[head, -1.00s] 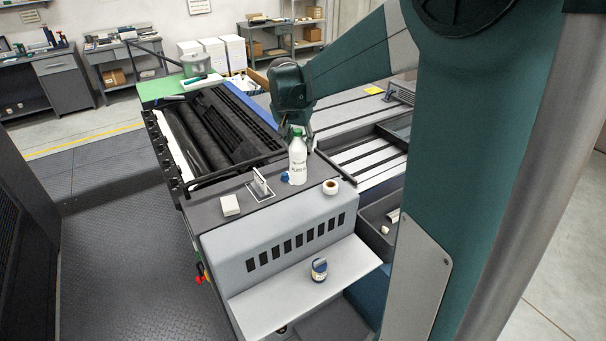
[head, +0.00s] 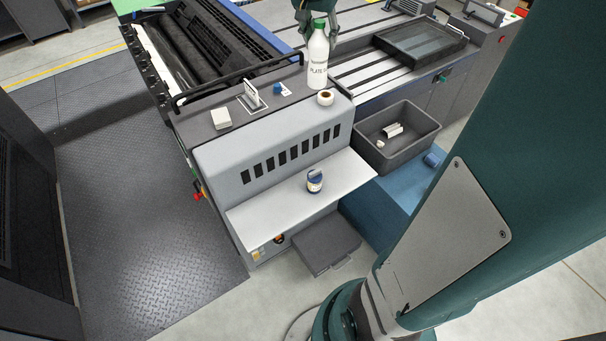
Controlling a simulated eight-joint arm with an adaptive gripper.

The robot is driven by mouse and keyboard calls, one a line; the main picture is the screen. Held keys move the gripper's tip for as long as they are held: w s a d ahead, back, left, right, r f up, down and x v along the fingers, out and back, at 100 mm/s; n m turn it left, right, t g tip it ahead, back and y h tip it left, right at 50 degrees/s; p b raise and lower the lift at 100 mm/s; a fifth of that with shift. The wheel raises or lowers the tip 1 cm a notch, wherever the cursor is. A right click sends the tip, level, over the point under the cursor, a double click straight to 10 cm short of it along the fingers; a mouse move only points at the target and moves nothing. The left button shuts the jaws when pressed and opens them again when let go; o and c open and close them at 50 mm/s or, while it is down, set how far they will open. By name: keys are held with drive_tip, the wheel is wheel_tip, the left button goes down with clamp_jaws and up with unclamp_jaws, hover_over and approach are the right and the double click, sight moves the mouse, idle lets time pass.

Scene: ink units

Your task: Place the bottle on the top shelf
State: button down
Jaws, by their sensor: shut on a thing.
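The bottle (head: 317,62) is white with a green cap and dark lettering. It is upright at the top of the head view, over the right end of the machine's grey top, behind the tape roll. Whether its base is clear of the surface is hard to tell. My gripper (head: 318,14) is shut on the bottle near its cap; its upper part is cut off by the frame edge. No shelf clearly recognisable as the top shelf shows now.
A blue-labelled jar (head: 314,182) stands on the white ledge (head: 272,213). A grey bin (head: 362,157) is at right.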

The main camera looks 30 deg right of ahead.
drive_tip(key=s+d+m+b, duration=0.2)
drive_tip(key=s+d+b, duration=0.2)
drive_tip(key=s, duration=0.9)
wheel_tip(320, 180, down, 28)
drive_tip(key=shift+w+a+r+g, duration=0.15)
drive_tip(key=shift+w+r+g, duration=0.05)
drive_tip(key=shift+w+g, duration=0.1)
drive_tip(key=shift+f, duration=0.1)
drive_tip(key=shift+f+b, duration=0.55)
drive_tip(key=shift+f, duration=2.4)
drive_tip(key=shift+f+b, duration=0.3)
drive_tip(key=shift+f, duration=1.8)
